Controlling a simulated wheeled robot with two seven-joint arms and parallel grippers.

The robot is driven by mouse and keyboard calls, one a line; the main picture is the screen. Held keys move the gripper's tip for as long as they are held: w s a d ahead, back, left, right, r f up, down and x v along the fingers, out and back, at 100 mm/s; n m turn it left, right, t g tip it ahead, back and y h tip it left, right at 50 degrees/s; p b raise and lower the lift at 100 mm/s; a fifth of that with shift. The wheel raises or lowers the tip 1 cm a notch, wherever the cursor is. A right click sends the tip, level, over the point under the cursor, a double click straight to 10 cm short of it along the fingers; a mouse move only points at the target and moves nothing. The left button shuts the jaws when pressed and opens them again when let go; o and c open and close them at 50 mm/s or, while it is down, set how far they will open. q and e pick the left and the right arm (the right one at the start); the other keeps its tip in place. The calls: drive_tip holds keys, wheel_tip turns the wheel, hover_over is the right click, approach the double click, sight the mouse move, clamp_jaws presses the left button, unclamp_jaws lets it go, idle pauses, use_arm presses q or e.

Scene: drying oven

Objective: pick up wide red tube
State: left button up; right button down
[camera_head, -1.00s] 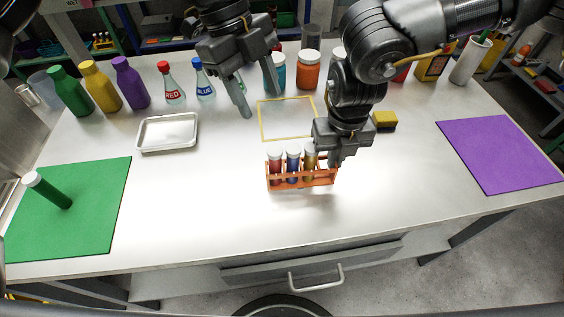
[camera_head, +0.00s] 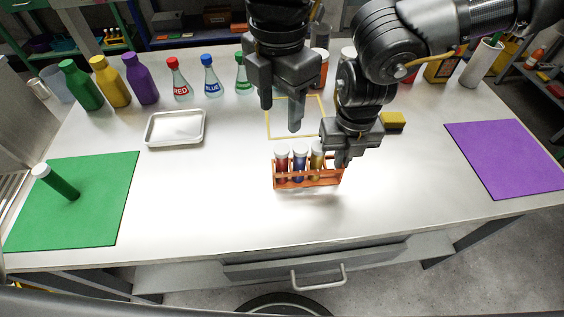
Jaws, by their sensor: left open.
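The wide red tube (camera_head: 282,166), with a white cap, stands upright in the leftmost visible place of a small orange rack (camera_head: 308,184). A blue tube (camera_head: 299,166) and a yellow tube (camera_head: 316,162) stand to its right in the same rack. My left gripper (camera_head: 281,114) is open and empty, above the table and behind the rack in the picture, with its fingers pointing down. My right gripper (camera_head: 341,161) is at the rack's right end and hides part of it. Its finger gap is not clear.
A yellow square outline (camera_head: 296,136) lies behind the rack. A metal tray (camera_head: 148,134), a green mat (camera_head: 112,215) with a green tube (camera_head: 62,185), a purple mat (camera_head: 507,158) and a yellow sponge (camera_head: 393,120) surround it. Bottles line the back. The front table area is clear.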

sight(281, 149)
use_arm(q)
wheel_tip(281, 149, down, 7)
drive_tip(key=shift+r, duration=0.15)
drive_tip(key=shift+w+d+f, duration=0.1)
drive_tip(key=shift+w+f, duration=0.05)
drive_tip(key=shift+f, duration=1.15)
drive_tip(key=shift+w+f, duration=0.1)
drive_tip(key=shift+f, duration=1.2)
drive_tip(key=shift+c, duration=0.3)
drive_tip(key=c, duration=1)
